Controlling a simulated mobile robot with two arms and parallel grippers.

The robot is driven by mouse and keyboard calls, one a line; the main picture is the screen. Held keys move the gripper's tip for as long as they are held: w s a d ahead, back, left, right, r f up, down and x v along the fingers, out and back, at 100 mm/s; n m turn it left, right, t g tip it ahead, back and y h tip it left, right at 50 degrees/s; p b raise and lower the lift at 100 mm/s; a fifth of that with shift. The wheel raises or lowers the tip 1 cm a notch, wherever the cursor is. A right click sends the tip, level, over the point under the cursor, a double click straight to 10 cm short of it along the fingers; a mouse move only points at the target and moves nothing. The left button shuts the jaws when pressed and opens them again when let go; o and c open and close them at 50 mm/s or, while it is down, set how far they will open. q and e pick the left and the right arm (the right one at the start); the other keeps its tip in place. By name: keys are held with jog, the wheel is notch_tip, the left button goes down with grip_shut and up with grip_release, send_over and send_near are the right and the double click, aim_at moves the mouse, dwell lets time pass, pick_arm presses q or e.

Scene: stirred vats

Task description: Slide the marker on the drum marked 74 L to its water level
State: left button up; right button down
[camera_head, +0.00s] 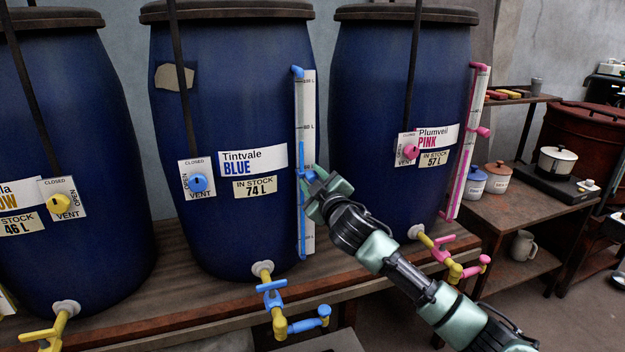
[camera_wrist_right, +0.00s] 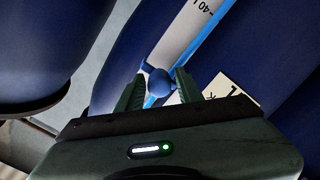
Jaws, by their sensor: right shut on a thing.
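The blue drum marked Tintvale BLUE, 74 L (camera_head: 232,110) stands in the middle of the head view. On its right side is an upright white scale strip (camera_head: 309,100) with a thin blue sight tube. Bright blue in the tube (camera_head: 302,155) shows from a little above my gripper downward. My right gripper (camera_head: 313,184) is at the strip, below that upper end. In the right wrist view, the round blue marker (camera_wrist_right: 160,81) sits between the fingers, and the gripper is shut on it. In the head view the gripper hides the marker. My left gripper is not in view.
The 57 L drum (camera_head: 390,90) with a pink gauge (camera_head: 469,150) stands to the right; a 46 L drum (camera_head: 75,130) is at left. A blue tap (camera_head: 272,300) juts out below the middle drum. A side table (camera_head: 515,210) holds jars.

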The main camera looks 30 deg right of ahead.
notch_tip(320, 180, up, 9)
jog(key=p, duration=0.6)
jog(key=shift+f+p, duration=0.1)
jog(key=shift+p, duration=0.2)
jog(key=shift+f, duration=0.1)
jog(key=c, duration=1.2)
grip_release()
jog(key=shift+f, duration=0.1)
jog(key=shift+b+v, duration=1.1)
jog(key=shift+v, duration=2.85)
